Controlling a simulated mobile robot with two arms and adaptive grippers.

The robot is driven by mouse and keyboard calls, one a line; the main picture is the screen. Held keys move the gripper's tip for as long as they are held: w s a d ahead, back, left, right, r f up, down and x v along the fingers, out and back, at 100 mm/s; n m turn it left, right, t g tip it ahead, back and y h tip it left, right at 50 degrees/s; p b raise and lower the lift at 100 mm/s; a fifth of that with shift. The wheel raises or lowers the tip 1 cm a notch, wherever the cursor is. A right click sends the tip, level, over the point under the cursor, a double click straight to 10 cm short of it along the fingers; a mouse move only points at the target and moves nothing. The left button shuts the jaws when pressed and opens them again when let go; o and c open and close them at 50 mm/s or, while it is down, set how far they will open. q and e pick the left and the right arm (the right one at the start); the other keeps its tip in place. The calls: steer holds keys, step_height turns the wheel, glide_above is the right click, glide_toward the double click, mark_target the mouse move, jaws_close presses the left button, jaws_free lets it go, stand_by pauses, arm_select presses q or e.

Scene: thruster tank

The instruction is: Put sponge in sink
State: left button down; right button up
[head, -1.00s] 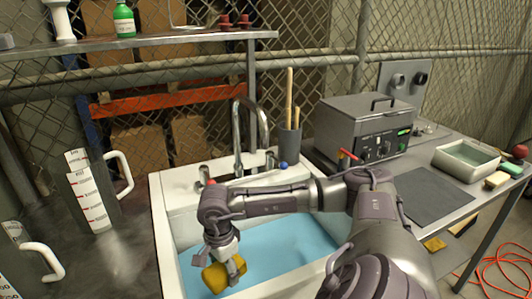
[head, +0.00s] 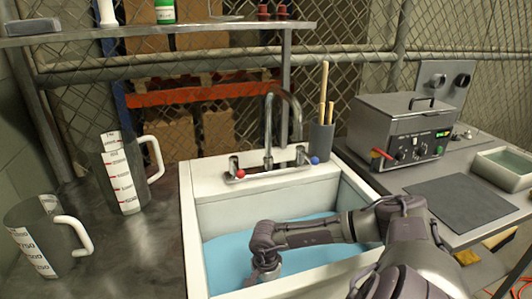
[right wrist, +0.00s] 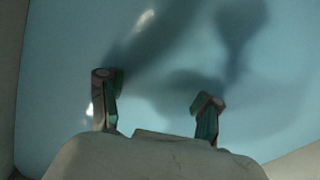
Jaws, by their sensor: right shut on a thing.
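The sink (head: 190,240) is a white basin with light blue water (head: 225,255). My right gripper (head: 265,278) points down inside the basin, low near the water, with its tips cut off or hidden in the head view. The yellow sponge is not clearly visible in the head view. My left gripper is not in view.
A faucet (head: 268,135) stands at the back of the sink. Two measuring jugs (head: 128,175) (head: 40,240) stand left on the counter. A cup with sticks (head: 321,142) and a grey machine (head: 400,130) are at right. A dark mat (head: 460,205) lies near a tray (head: 505,168).

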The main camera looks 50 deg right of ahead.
steer(key=shift+f, duration=0.35)
steer(key=shift+f, duration=0.1)
steer(key=o, duration=0.9)
steer(key=shift+o, duration=0.2)
